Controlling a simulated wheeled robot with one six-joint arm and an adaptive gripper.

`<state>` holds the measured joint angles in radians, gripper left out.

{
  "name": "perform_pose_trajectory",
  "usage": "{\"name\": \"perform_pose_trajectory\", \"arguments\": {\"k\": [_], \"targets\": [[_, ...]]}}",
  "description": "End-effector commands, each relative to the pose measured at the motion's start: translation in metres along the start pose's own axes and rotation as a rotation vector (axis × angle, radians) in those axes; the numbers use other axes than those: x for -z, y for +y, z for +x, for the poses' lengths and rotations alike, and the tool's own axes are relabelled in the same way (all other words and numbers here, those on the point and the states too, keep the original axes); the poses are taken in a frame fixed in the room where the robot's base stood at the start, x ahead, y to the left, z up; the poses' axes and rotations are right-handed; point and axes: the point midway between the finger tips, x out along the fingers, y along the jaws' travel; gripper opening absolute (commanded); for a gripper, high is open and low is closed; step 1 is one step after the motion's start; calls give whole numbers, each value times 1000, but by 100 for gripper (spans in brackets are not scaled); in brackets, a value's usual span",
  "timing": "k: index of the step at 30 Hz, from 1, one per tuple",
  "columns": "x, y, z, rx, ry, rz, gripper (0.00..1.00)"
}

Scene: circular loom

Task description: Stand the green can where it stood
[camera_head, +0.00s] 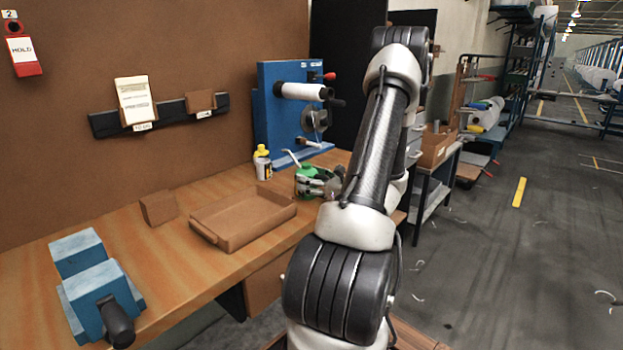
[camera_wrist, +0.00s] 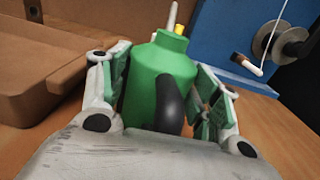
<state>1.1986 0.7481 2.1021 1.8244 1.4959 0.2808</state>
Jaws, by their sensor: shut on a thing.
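The green can (camera_wrist: 160,80) fills the middle of the wrist view, with a dark curved handle toward me and a pale spout at its top. My gripper (camera_wrist: 162,92) has a finger on each side of the can and is shut on it. In the head view the can (camera_head: 309,170) shows at the far end of the wooden bench, partly hidden by my gripper (camera_head: 322,184) and arm. The can looks about upright. Whether its base touches the bench is hidden.
A brown tray (camera_head: 243,218) and a small brown block (camera_head: 158,207) lie left of the can. A yellow-capped bottle (camera_head: 262,163) stands close behind it, before a blue winding stand (camera_head: 290,105). A blue vise (camera_head: 98,292) sits at the near left. Bare bench (camera_head: 190,275) lies between.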

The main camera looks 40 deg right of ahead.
Motion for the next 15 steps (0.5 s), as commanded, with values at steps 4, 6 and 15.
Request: {"name": "perform_pose_trajectory", "arguments": {"k": [4,6,15], "targets": [[2,0,0,0,-1,-1,70],[2,0,0,0,-1,-1,82],[2,0,0,0,0,0,87]]}}
